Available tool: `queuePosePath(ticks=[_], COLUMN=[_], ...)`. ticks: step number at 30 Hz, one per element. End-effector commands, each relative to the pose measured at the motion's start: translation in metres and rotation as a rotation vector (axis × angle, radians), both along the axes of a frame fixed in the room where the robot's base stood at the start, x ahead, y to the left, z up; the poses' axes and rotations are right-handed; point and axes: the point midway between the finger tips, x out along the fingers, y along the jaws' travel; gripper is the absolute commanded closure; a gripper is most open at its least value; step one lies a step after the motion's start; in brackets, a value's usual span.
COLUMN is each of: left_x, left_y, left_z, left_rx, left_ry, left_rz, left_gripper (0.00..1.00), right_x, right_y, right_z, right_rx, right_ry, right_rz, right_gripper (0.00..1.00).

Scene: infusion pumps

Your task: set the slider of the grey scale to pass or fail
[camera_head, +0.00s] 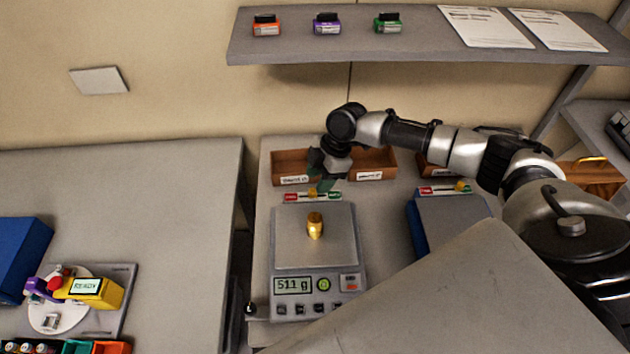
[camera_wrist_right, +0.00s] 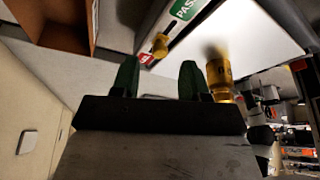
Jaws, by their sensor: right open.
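The grey scale (camera_head: 278,242) stands on the middle table, its display reading about 511 g, with a brass weight (camera_head: 315,226) on its plate. Behind the plate is its slider strip (camera_head: 293,197), red at the left and green at the right. The yellow slider knob (camera_head: 312,191) sits between the red and green labels; the wrist view shows the knob (camera_wrist_right: 160,46) nearer the red label, with green PASS (camera_wrist_right: 184,9) farther along. My right gripper (camera_head: 325,182) is open and empty above the strip. Its green fingers (camera_wrist_right: 158,76) are spread, with the knob showing between and beyond their tips. My left gripper is not in view.
Brown open bins (camera_head: 290,167) stand close behind the strip. A blue scale (camera_head: 450,222) with its own slider is at the right. A shelf (camera_head: 420,48) with small coloured devices hangs above. The left table holds a yellow pump (camera_head: 95,292). A grey panel covers the lower right.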

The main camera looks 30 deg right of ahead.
Motion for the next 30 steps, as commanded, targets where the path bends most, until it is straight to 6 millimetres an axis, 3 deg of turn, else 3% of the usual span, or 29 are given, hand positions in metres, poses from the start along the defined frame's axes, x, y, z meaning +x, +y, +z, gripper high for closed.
queuePosePath(ticks=[6,17,26,30], left_x=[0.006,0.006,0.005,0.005], left_y=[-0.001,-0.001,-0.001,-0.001], left_z=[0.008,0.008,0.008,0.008], left_rx=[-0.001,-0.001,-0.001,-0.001], left_ry=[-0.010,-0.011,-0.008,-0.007], left_rz=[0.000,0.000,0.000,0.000], left_gripper=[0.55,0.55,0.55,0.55], right_x=[0.001,0.001,0.001,0.001], right_y=[0.010,0.011,0.011,0.011], right_z=[-0.023,-0.028,-0.028,-0.028], right_rx=[0.000,0.000,-0.001,0.000], right_ry=[0.000,-0.001,-0.001,-0.001], right_rz=[-0.001,0.000,0.000,0.000], right_gripper=[0.55,0.55,1.00,1.00])
